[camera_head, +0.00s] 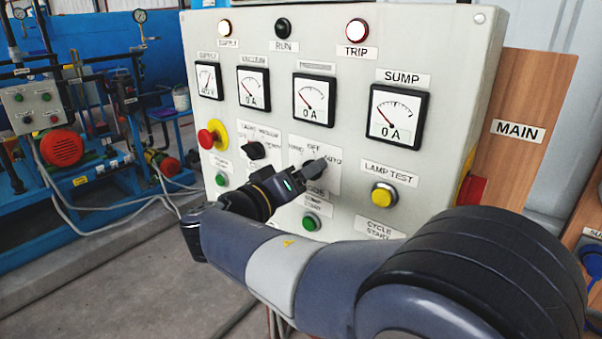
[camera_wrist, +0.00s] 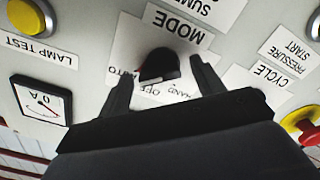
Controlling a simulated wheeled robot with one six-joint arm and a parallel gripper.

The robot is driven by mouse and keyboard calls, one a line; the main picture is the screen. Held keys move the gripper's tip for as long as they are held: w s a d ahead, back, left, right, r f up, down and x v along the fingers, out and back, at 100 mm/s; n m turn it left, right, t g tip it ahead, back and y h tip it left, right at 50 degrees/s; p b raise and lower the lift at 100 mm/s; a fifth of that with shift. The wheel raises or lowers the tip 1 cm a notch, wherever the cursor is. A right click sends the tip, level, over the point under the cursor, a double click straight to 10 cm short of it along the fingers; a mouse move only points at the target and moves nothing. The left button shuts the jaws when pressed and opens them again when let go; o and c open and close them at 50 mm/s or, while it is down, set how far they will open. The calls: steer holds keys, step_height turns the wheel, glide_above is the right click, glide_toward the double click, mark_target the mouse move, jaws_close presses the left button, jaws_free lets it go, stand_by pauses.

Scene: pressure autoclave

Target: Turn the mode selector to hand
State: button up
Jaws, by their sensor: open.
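The mode selector is a black knob (camera_wrist: 160,66) on a white plate (camera_wrist: 205,32) marked MODE, HAND, OFF and AUTO. In the wrist view the panel appears upside down. My gripper (camera_wrist: 162,70) is open there, with one finger on each side of the knob. A gap shows between the knob and each finger, so the knob is not gripped. In the head view my gripper (camera_head: 314,172) is at the selector plate (camera_head: 299,143) and covers most of the knob. I cannot tell clearly which mark the knob points to.
Close by on the grey panel (camera_head: 455,60) are a second black selector (camera_head: 254,150), a yellow lamp test button (camera_head: 384,195), a green button (camera_head: 311,222) and a red emergency stop (camera_head: 207,138). Gauges line the panel above. A brown MAIN board (camera_head: 530,100) stands right.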

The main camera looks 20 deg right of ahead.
steer(key=c, duration=0.9)
steer(key=shift+c, duration=0.2)
steer(key=shift+n, duration=0.4)
steer(key=shift+w+a+n+p, duration=0.15)
steer(key=shift+n+p, duration=1.55)
steer(key=shift+n, duration=3.1)
steer(key=shift+w+a+n+p, duration=0.15)
steer(key=shift+n+p, duration=1.5)
steer(key=shift+n, duration=3.15)
steer(key=shift+d, duration=0.1)
